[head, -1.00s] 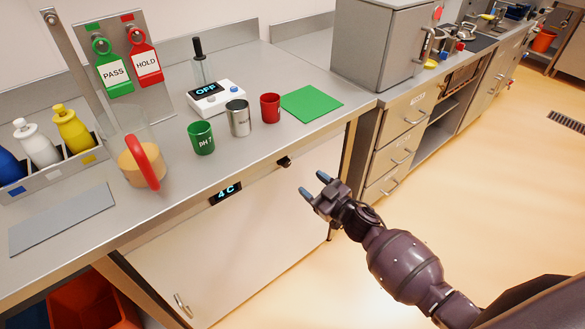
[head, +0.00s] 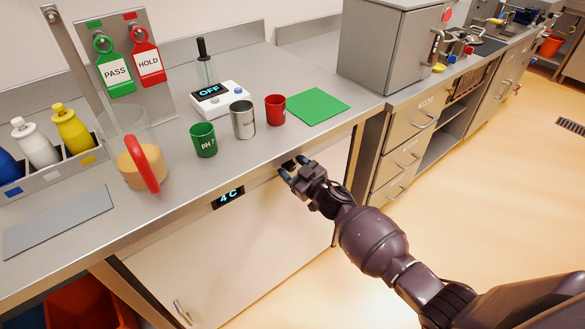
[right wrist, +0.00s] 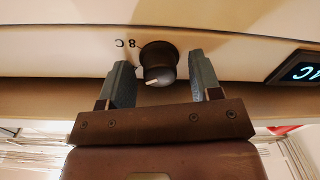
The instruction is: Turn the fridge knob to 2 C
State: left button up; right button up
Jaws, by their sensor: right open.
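The fridge (head: 235,245) is a pale front under the counter. Its display (head: 228,197) reads 4 C. The black knob (head: 288,164) is to the right of the display and is partly hidden by my right gripper (head: 290,178) in the head view. In the right wrist view the knob (right wrist: 158,64) has a pale pointer mark and stands between the two open fingers of my right gripper (right wrist: 160,82), with gaps on both sides. The marking "8 C" (right wrist: 125,43) shows upside down beside it. My left gripper is not in view.
On the counter (head: 170,205) above stand a green cup (head: 203,140), a metal cup (head: 243,119), a red cup (head: 275,110) and a beaker with a red handle (head: 145,165). The counter edge overhangs the fridge front. The floor to the right is clear.

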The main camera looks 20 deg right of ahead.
jog(key=c, duration=0.9)
jog(key=shift+f+n, duration=0.1)
jog(key=shift+n, duration=2.9)
jog(key=shift+c, duration=0.2)
jog(key=n, duration=0.5)
jog(key=shift+a+n+b, duration=0.1)
jog(key=shift+n+b, duration=0.2)
jog(key=shift+b, duration=0.05)
jog(key=o, duration=0.9)
jog(key=shift+o, duration=0.2)
jog(key=shift+s, duration=0.1)
